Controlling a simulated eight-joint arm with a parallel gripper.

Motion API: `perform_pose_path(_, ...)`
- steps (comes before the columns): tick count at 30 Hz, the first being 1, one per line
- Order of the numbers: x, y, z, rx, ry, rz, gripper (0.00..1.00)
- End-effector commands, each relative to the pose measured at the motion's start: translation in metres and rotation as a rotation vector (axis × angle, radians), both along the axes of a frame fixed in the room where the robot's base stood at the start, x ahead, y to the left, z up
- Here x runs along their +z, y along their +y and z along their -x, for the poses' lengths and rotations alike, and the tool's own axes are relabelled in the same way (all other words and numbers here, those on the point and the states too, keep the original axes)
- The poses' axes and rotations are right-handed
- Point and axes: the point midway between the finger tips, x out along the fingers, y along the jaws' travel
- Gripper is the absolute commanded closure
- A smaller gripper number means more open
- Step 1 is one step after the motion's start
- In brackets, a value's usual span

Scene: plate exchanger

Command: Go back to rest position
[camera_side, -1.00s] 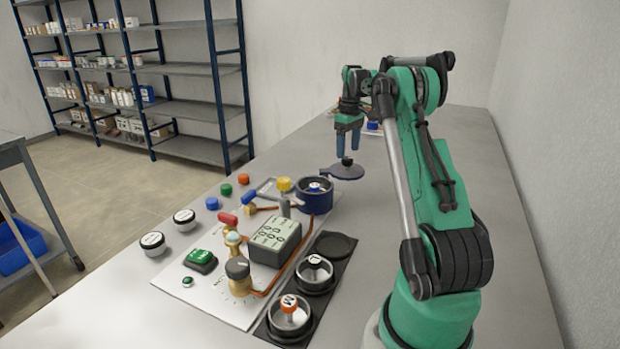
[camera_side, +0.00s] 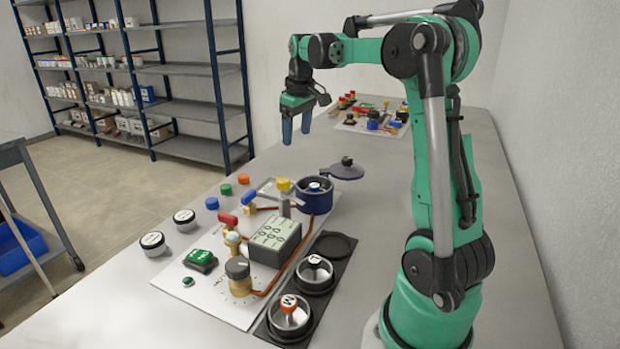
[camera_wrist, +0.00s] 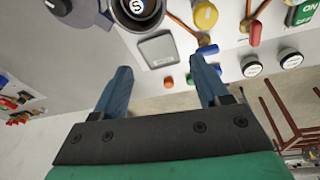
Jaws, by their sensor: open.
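My gripper (camera_side: 296,128) is raised above the table (camera_side: 400,230), behind the plate-mounted apparatus in the side view. Its two blue fingers point down, apart, with nothing between them. They show open in the wrist view (camera_wrist: 160,88) too. The dark blue pot (camera_side: 314,197) stands open on the table, a white part with an S on its top inside it; it also shows in the wrist view (camera_wrist: 137,12). The flat dark lid (camera_side: 347,171) with a black knob lies on the table just behind the pot, apart from my gripper.
A white board (camera_side: 222,292) carries a grey box (camera_side: 273,242), valves and copper pipes. A black tray (camera_side: 318,280) with round wells lies beside it. A second set of parts (camera_side: 372,120) is at the back.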

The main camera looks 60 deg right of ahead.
Motion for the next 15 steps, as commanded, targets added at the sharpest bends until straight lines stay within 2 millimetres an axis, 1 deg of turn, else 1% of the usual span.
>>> perform_pose_path(1, 0.004, 0.030, -0.006, 0.029, -0.032, 0.015, 0.32)
perform_pose_path(2, 0.005, 0.046, -0.008, 0.039, -0.054, 0.023, 0.32)
perform_pose_path(3, 0.006, 0.068, -0.009, 0.055, -0.085, 0.032, 0.32)
perform_pose_path(5, 0.005, 0.099, -0.009, 0.076, -0.133, 0.040, 0.32)
perform_pose_path(6, 0.004, 0.119, -0.007, 0.092, -0.166, 0.043, 0.32)
perform_pose_path(8, 0.000, 0.148, -0.001, 0.115, -0.215, 0.041, 0.32)
perform_pose_path(9, -0.004, 0.167, 0.003, 0.130, -0.249, 0.037, 0.32)
perform_pose_path(12, -0.017, 0.206, 0.018, 0.166, -0.327, 0.018, 0.32)
perform_pose_path(15, -0.030, 0.233, 0.031, 0.193, -0.389, -0.008, 0.32)
